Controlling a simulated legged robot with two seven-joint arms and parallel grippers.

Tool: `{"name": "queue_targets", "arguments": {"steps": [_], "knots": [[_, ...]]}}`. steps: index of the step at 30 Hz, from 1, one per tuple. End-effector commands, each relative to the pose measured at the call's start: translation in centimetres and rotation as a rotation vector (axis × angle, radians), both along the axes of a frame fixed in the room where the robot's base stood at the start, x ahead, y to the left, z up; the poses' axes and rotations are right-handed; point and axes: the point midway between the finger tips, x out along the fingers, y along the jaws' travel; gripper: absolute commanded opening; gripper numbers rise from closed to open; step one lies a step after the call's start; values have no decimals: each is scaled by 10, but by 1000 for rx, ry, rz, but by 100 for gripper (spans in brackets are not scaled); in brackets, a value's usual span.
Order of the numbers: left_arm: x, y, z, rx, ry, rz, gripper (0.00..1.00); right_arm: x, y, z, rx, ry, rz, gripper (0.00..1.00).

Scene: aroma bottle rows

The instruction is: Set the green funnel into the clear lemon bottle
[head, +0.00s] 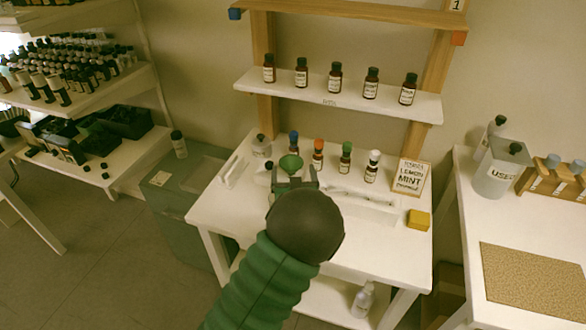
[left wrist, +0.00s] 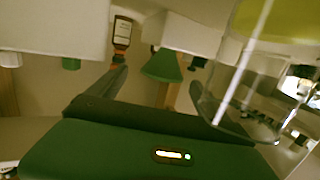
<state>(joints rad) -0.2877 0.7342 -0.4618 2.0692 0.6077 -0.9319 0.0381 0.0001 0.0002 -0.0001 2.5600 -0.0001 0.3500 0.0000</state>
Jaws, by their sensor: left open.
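The green funnel (head: 291,163) stands wide end up on the table's left half, just beyond my left gripper (head: 295,184). The funnel also shows in the left wrist view (left wrist: 162,66), a picture that is upside down, in the gap between the two fingers. The left gripper is open, and no grip on the funnel shows. What the funnel's lower end rests in is hard to tell. A clear vessel with yellow liquid (left wrist: 262,60), likely the lemon bottle, is large and close at the right of the wrist view. My gripper and arm seem to hide it in the head view.
Brown bottles with blue, orange (head: 318,155), green (head: 346,158) and white (head: 372,165) caps stand behind. A sign (head: 411,177) naming lemon and mint and a yellow block (head: 418,219) are at right. Several brown bottles line the shelf (head: 300,91). The table's front right is clear.

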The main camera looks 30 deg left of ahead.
Motion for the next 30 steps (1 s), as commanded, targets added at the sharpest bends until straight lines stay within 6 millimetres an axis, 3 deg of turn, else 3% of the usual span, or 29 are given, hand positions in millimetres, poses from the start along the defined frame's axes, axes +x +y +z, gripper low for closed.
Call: {"name": "queue_targets", "arguments": {"steps": [8,16,30], "knots": [[38,28,-9,1,1,1,89,0,0,-5,0,0,0,36],[42,31,-11,-3,6,1,88,0,0,-5,0,0,0,36],[41,30,-13,-6,10,1,26,0,0,-5,0,0,0,36]]}}
